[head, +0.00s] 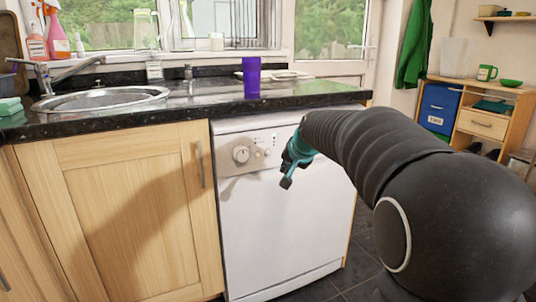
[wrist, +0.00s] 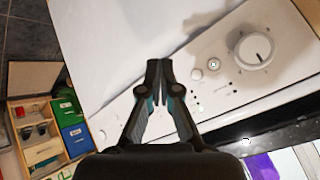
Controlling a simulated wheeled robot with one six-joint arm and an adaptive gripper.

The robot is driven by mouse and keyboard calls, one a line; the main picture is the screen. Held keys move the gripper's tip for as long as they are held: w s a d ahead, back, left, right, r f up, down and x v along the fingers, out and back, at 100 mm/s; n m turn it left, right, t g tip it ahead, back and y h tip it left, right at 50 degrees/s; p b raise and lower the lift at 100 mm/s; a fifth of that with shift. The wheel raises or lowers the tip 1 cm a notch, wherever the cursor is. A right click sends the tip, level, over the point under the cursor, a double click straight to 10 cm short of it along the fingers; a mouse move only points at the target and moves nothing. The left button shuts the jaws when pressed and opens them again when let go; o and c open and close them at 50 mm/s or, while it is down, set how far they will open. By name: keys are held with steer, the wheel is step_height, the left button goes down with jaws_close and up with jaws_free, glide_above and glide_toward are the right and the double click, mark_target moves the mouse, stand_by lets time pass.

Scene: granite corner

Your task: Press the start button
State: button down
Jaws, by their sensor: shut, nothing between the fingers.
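A white dishwasher (head: 285,235) stands under the counter. Its control panel has a large round dial (head: 241,154), with small round buttons to the dial's right in the head view. I cannot read which is the start button. My gripper (head: 286,183) is in front of the panel, right of and below the buttons. In the wrist view its fingertips (wrist: 158,64) are together and empty, apart from both buttons.
A wooden cupboard (head: 125,205) adjoins on the left. A wooden shelf unit (head: 481,122) with a blue bin (head: 441,106) stands at the right.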

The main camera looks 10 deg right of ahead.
steer(key=p, duration=0.4)
glide_toward(268, 161)
step_height(268, 161, down, 3)
steer(key=shift+w+a+f+p, duration=0.15)
steer(key=shift+w+p, duration=0.4)
steer(key=shift+w, duration=0.75)
steer(key=shift+w, duration=0.1)
steer(key=shift+w+a, duration=0.15)
steer(key=shift+w, duration=0.15)
